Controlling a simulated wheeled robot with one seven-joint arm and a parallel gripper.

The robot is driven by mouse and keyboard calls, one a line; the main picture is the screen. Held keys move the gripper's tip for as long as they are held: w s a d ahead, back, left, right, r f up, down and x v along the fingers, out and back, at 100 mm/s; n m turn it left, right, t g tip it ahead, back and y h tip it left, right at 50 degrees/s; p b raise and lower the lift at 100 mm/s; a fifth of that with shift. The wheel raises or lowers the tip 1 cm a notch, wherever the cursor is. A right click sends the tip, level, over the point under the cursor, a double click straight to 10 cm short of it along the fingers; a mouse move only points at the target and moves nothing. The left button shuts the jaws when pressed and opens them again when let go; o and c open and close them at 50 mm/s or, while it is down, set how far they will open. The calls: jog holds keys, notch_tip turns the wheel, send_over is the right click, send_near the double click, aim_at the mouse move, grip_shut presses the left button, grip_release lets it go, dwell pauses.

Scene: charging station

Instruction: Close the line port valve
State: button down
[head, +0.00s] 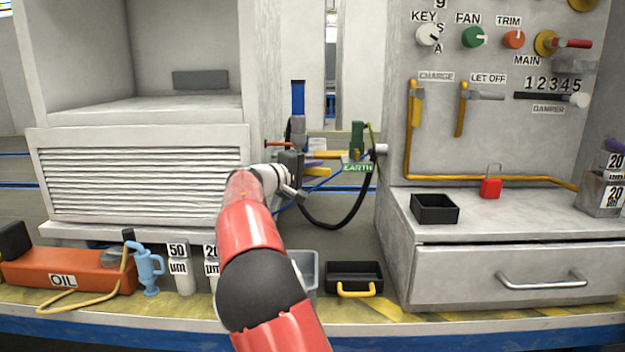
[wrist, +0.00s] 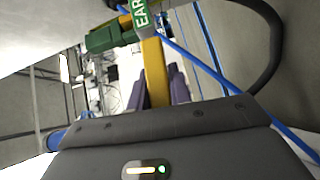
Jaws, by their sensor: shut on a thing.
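A yellow bar (wrist: 154,70) runs between the two purple fingers of my gripper (wrist: 157,88) in the wrist view, and my gripper is shut on it. The bar leads to a green block (wrist: 110,37) beside a green EARTH tag (wrist: 140,14). In the head view, my gripper (head: 318,150) is in the gap between the cabinets, with the yellow bar (head: 325,155) at its fingers. The green block (head: 357,138) and EARTH tag (head: 357,168) are just right of it. No label reading line port is legible, and my wrist hides part of the fitting.
A black hose (head: 340,222) and a blue line hang close below my gripper. The right cabinet (head: 395,240) stands near, with a black tray (head: 435,208) and red padlock (head: 490,187) on top. An orange OIL tank (head: 65,270) and several containers line the bench front.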

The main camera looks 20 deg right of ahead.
aim_at(305, 171)
jog(key=shift+r+n, duration=0.1)
jog(key=shift+n, duration=0.2)
jog(key=shift+r+h+b, duration=0.1)
jog(key=shift+h+b, duration=0.2)
jog(key=c, duration=1.3)
grip_release()
jog(key=shift+a, duration=0.1)
jog(key=v, duration=0.7)
jog(key=shift+s+a, duration=0.15)
jog(key=shift+a, duration=0.15)
